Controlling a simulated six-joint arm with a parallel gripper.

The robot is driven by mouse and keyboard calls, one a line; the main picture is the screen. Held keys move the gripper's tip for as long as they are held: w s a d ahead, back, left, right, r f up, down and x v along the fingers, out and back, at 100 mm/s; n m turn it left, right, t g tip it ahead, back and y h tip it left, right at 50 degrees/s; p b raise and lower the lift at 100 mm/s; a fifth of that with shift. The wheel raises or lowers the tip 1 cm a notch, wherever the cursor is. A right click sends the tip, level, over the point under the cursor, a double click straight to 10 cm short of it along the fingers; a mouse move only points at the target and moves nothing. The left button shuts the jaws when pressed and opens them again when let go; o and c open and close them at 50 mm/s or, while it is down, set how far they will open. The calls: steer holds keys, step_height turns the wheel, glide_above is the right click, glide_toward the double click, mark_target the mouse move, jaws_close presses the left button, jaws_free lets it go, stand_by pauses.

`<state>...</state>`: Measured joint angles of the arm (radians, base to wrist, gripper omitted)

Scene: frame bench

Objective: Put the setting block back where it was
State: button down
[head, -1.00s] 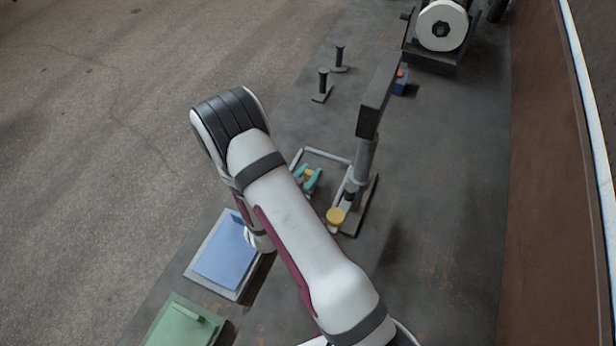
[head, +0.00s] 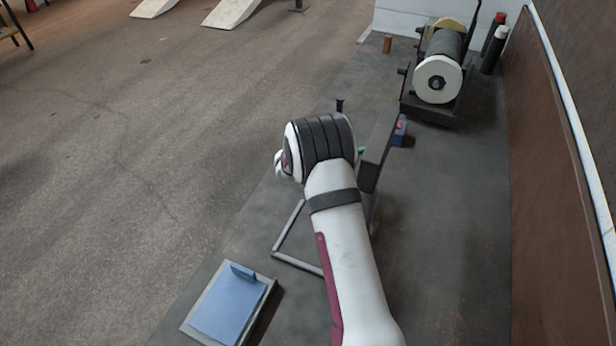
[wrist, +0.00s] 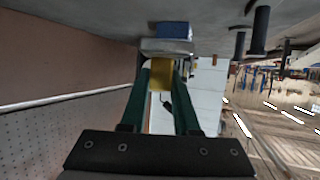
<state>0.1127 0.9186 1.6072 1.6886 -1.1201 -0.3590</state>
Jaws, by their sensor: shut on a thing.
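My gripper (wrist: 161,72) shows in the wrist view with two dark green fingers shut on a small yellow block, the setting block (wrist: 161,78). In the head view my own arm hides the block and nearly all of the gripper; only a speck of teal shows beside the dark head of a stand (head: 377,150). The stand's post and base are mostly behind my arm. A thin grey rail frame (head: 288,228) lies on the bench to the left of my arm. In the wrist view a blue box (wrist: 173,30) appears beyond the fingertips.
A blue-topped tray (head: 222,306) lies at the near left of the bench. A small blue box with a red top (head: 399,131) sits behind the stand. A roller machine (head: 438,75) stands at the far end. Dark posts (wrist: 259,30) show in the wrist view. The bench's right side is clear.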

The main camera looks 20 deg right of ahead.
steer(key=w+a+f, duration=0.4)
steer(key=w, duration=0.1)
steer(key=w+a+f, duration=0.3)
steer(key=shift+w, duration=0.25)
step_height(320, 180, down, 4)
steer(key=shift+w+a+r, duration=0.1)
steer(key=shift+w, duration=0.05)
steer(key=shift+f, duration=0.2)
steer(key=c, duration=0.6)
jaws_free()
steer(key=shift+c, duration=0.2)
